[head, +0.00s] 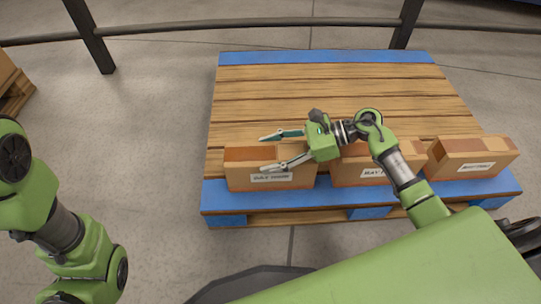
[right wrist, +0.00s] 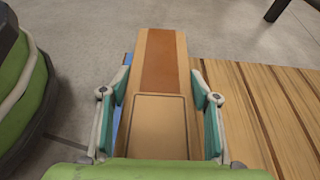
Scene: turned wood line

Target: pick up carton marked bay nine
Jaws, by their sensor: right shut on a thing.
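Three brown cartons stand in a row along the near edge of the pallet. The left carton (head: 240,181) has a white label starting with BAY; its second word is too blurred to read surely. My right gripper (head: 264,153) is shut on this left carton, one finger on its near face and one on its far side. In the right wrist view the carton (right wrist: 158,60), with a darker tape band, lies between the two fingers (right wrist: 160,88). The middle carton (head: 345,174) is partly hidden by my right arm. My left gripper is out of view.
The right carton (head: 471,157) also has a label. The wooden pallet (head: 325,86) has blue edges, and its boards behind the cartons are bare. A dark rail (head: 230,24) runs behind it. Another wooden stack (head: 12,88) stands at the far left. Floor is clear left of the pallet.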

